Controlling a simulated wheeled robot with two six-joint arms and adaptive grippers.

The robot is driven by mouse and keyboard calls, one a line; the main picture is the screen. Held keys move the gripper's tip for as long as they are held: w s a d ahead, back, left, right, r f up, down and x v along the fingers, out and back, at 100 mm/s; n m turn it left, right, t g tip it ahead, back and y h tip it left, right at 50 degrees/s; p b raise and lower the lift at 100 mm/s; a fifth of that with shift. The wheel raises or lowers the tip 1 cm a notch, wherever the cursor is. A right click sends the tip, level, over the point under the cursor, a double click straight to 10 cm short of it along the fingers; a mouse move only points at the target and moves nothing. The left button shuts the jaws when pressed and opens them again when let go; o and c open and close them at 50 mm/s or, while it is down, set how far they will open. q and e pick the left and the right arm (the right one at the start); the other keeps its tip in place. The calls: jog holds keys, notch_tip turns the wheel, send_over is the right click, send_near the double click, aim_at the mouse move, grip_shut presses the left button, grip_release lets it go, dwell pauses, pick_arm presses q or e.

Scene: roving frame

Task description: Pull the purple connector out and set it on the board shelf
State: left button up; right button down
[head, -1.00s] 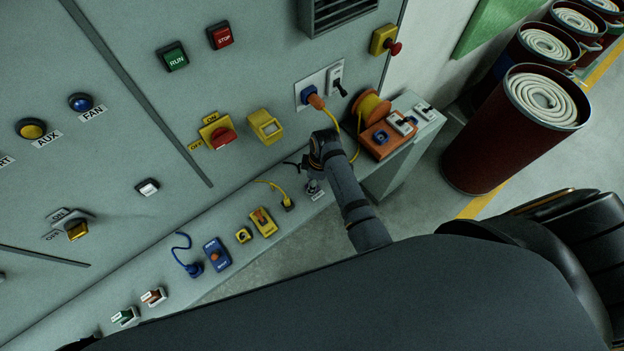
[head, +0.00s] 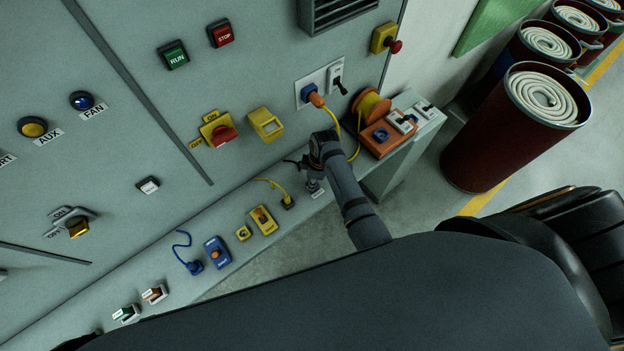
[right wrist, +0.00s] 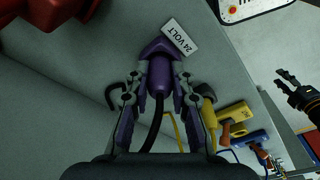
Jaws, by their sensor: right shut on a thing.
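The purple connector (right wrist: 160,78) is between the two fingers of my right gripper (right wrist: 160,95) in the right wrist view. Its flared front end is by the "24 VOLT" label (right wrist: 179,37) and a dark cable curves from its back. I cannot tell whether it is still seated. In the head view my right gripper (head: 311,172) is low over the board shelf (head: 225,228), and the connector is mostly hidden there. My left gripper (right wrist: 287,82) shows at the right edge of the right wrist view, fingers apart and empty.
Several connectors and boxes stand along the shelf, including a yellow plug (head: 288,202), a yellow box (head: 263,219) and a blue box (head: 217,252).

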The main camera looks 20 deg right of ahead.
jog(key=shift+r, duration=2.25)
